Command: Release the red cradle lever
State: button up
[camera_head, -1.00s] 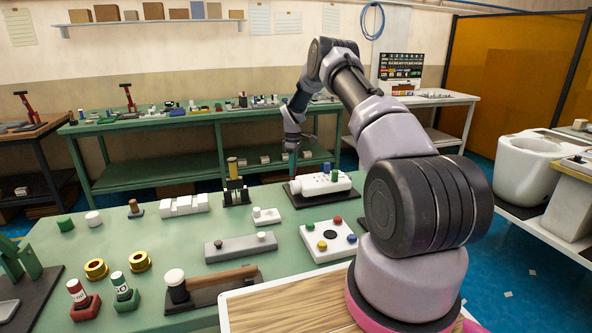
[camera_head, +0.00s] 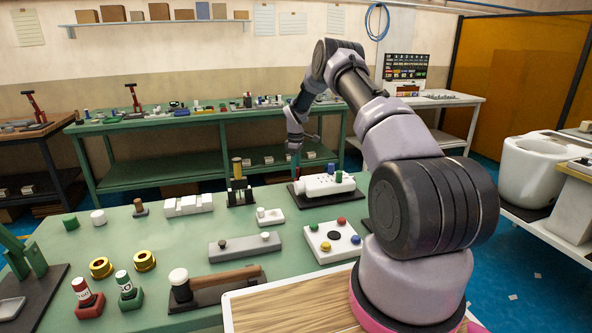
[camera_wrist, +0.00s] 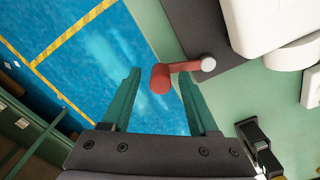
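The red cradle lever (camera_wrist: 181,68) shows in the wrist view as a short red arm with a round red knob at one end and a pale pivot at the other. The pivot sits by the edge of a dark base plate (camera_wrist: 203,28). My gripper (camera_wrist: 159,76) is open, with its two green fingers on either side of the knob in the picture. I cannot tell whether either finger touches it. In the head view, my gripper (camera_head: 294,168) points down at the left end of the cradle, which holds a white part (camera_head: 325,185); the lever is hard to make out there.
The green bench (camera_head: 160,235) carries a grey block (camera_head: 244,247), a white button box (camera_head: 333,241), a hammer (camera_head: 225,281) and brass rings (camera_head: 101,267). Blue floor (camera_wrist: 80,55) lies beyond the bench edge.

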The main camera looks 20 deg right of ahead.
notch_tip(320, 180, up, 11)
dwell(0.6)
jog(key=shift+f, duration=0.1)
jog(key=s+a+r+m+t, duration=0.2)
jog(key=s+a+r+m, duration=0.15)
jog(key=s+r, duration=0.9)
jog(key=s+a+r+m+t, duration=0.3)
jog(key=s+r, duration=0.5)
jog(key=r, duration=0.9)
jog(key=s+a+r+m+t+y, duration=0.1)
jog(key=s+m, duration=0.8)
jog(key=s, duration=1.9)
jog(key=shift+a+r+t+y, duration=0.15)
jog(key=shift+a+t+y, duration=0.25)
jog(key=shift+t+y, duration=0.15)
